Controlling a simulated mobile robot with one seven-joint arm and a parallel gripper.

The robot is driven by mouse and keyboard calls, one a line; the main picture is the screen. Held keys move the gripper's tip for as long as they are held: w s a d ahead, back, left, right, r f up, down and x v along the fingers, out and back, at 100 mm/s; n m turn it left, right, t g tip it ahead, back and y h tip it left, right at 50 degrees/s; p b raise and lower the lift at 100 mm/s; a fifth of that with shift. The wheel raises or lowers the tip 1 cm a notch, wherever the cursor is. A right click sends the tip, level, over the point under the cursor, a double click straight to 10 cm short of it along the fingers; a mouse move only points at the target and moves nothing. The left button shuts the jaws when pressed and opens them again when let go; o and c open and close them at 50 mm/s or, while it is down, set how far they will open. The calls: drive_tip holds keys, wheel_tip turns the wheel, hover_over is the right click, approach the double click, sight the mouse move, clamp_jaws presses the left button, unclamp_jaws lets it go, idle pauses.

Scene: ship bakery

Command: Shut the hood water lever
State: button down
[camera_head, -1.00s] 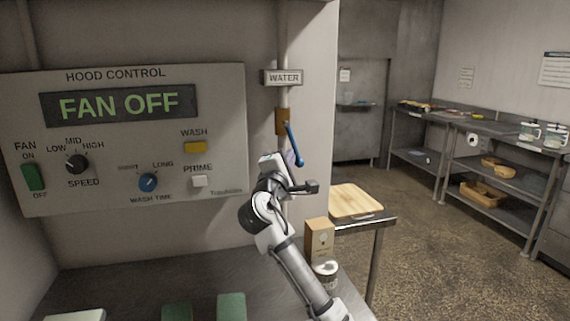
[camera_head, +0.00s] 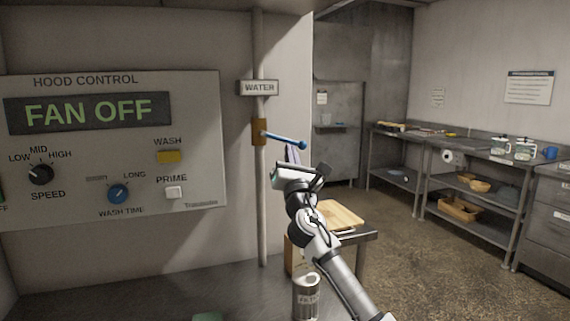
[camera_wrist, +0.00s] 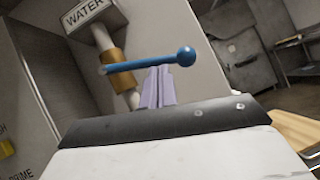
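The water lever (camera_head: 285,139) is a blue rod with a ball end on a brass valve (camera_head: 259,132). The valve sits on a vertical pipe under the WATER sign (camera_head: 259,88). The lever sticks out to the right, across the pipe, tilted slightly down in the head view. My gripper (camera_head: 292,152) is just below the lever's outer half. In the wrist view the lilac fingers (camera_wrist: 158,88) stand close together, tips at the underside of the lever (camera_wrist: 150,62). They look shut with nothing between them; whether they touch the lever is hard to tell.
The hood control panel (camera_head: 110,150) is on the wall to the left, reading FAN OFF. Below are a steel counter, a can (camera_head: 306,295) and a cutting board (camera_head: 338,215). Steel shelves (camera_head: 485,165) stand at the far right, with open floor before them.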

drive_tip(key=n+y, duration=0.1)
drive_tip(key=n, duration=0.1)
drive_tip(key=r+n+y, duration=0.1)
drive_tip(key=n+y, duration=0.1)
drive_tip(key=shift+w+d+r, duration=0.1)
drive_tip(key=shift+d+r, duration=0.1)
drive_tip(key=shift+d, duration=0.2)
drive_tip(key=shift+d+r, duration=0.1)
drive_tip(key=shift+r, duration=0.35)
drive_tip(key=shift+w+d, duration=0.1)
drive_tip(key=w+f+b+v, duration=0.1)
drive_tip(key=b+v, duration=0.4)
drive_tip(key=v, duration=0.8)
drive_tip(key=shift+w+f, duration=0.35)
drive_tip(key=shift+f, duration=0.25)
